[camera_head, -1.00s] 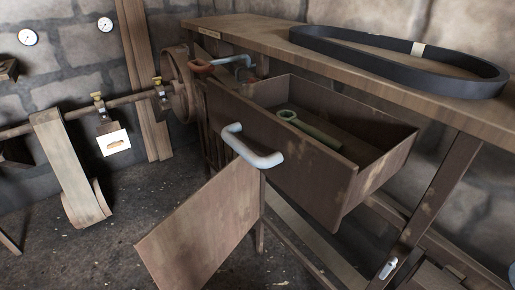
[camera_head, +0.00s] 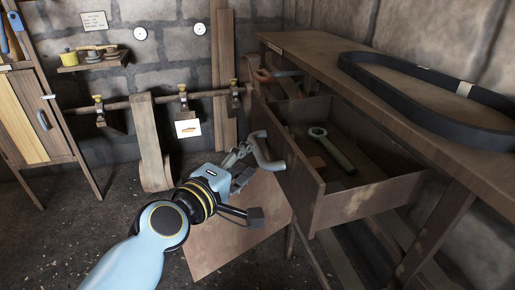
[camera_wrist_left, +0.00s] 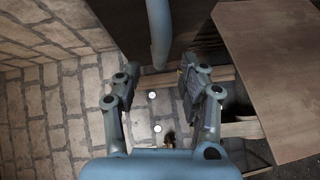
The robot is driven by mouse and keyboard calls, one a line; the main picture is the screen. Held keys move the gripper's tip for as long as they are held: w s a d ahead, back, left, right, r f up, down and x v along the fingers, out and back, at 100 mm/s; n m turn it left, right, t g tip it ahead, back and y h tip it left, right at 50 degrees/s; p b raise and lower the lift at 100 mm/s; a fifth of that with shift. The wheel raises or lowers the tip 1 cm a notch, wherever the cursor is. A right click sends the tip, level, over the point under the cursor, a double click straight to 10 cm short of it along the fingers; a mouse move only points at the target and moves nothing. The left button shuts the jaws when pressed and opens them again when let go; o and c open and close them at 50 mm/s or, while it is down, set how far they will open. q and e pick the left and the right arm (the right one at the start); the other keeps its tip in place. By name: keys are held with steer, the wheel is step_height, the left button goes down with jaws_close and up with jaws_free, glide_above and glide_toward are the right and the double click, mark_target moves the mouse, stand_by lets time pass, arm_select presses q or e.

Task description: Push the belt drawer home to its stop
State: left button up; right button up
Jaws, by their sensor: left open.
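The belt drawer (camera_head: 362,204) is a brown, worn wooden box that stands pulled out from under the workbench. Its pale grey-blue bar handle (camera_head: 267,154) is on the front face. My left gripper (camera_head: 248,186) is open and empty, close to the handle in the head view. In the left wrist view the handle (camera_wrist_left: 158,32) rises between and beyond the two spread fingers (camera_wrist_left: 160,72); I cannot tell whether they touch it. My right gripper is out of view.
A black belt loop (camera_head: 425,95) lies on the workbench top (camera_head: 320,55). A wooden panel (camera_head: 222,240) slants below the drawer front, beneath my left gripper.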

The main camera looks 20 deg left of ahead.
mark_target(256, 150)
arm_select(q)
steer(key=x, duration=0.5)
steer(key=shift+w+d, duration=0.1)
steer(key=shift+w, duration=0.15)
jaws_close()
